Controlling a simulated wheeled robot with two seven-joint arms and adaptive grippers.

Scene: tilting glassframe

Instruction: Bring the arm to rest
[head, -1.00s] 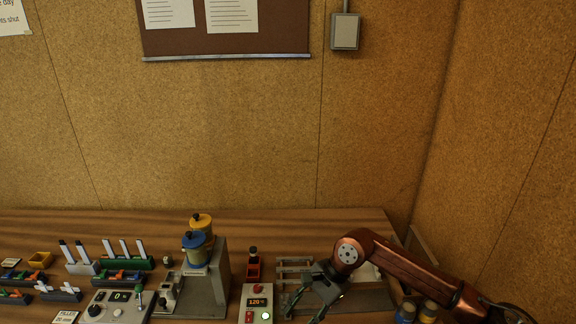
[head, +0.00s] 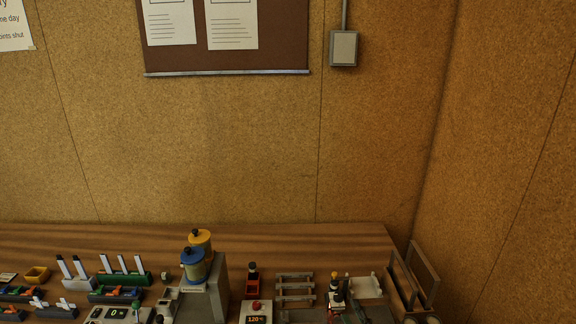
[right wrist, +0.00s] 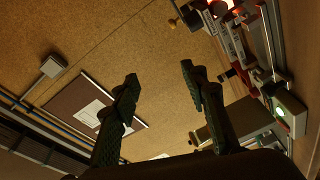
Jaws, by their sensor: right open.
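My right gripper (right wrist: 160,78) is open in the right wrist view, its two dark fingers apart with nothing between them. The cork wall and brown notice board (right wrist: 82,105) show behind it. In the head view, only a dark greenish part, probably of my right gripper (head: 355,313), shows at the bottom edge, by the right end of the bench; the rest is out of frame. My left gripper is in neither view.
Several pens and small trays stand left.

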